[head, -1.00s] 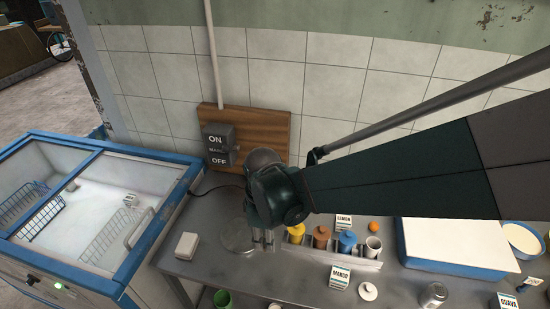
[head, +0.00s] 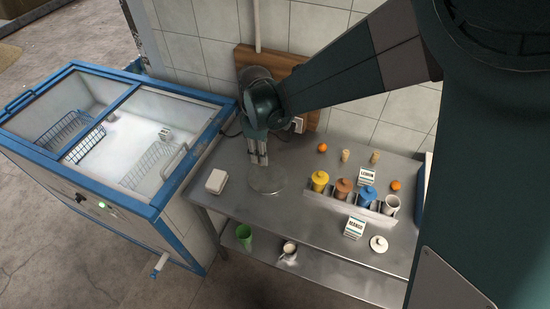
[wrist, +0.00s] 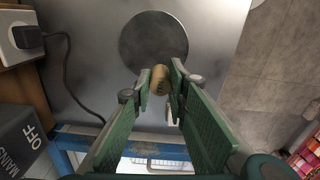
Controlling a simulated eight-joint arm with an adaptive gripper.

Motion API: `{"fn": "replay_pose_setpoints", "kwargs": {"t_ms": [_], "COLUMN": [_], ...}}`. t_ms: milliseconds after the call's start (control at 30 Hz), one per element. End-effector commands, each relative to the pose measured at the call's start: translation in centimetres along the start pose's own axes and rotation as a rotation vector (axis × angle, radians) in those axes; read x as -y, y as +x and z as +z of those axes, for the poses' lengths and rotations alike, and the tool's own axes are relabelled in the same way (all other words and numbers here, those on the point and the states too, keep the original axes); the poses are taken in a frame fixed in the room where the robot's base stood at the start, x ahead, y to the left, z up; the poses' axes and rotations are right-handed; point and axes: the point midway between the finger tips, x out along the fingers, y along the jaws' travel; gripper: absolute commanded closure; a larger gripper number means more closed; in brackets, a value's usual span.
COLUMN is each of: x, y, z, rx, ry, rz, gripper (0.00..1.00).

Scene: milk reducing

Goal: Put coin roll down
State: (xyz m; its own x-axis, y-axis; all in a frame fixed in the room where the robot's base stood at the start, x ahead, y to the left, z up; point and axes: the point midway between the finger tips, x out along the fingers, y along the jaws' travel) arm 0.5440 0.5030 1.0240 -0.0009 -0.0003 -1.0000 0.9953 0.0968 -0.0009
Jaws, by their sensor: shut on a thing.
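My gripper (wrist: 160,82) is shut on the coin roll (wrist: 160,77), a small tan cylinder held between the green fingertips in the wrist view. A dark round plate (wrist: 140,38) lies on the steel table just beyond the fingertips. In the head view my gripper (head: 258,160) points down just behind the round plate (head: 266,182). The roll cannot be made out there. The wrist view does not show clearly how high the roll is above the table.
The steel table (head: 285,230) has bare room around the plate. A white box (head: 216,181) sits left of it, and a rack (head: 350,209) of coloured jars to the right. Two small tan cylinders stand behind the jars. A blue-edged freezer (head: 170,205) adjoins the left side.

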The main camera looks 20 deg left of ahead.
Motion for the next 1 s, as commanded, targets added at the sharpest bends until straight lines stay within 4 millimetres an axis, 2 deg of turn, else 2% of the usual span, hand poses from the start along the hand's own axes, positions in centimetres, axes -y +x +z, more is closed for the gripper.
{"fn": "replay_pose_setpoints", "kwargs": {"t_ms": [467, 1000], "x": [-0.1, -0.1], "y": [0.2, 5.5], "z": [-0.1, -0.1], "rx": [0.0, 0.0], "ry": [0.0, 0.0], "rz": [0.0, 0.0], "gripper": [0.96, 0.96]}}
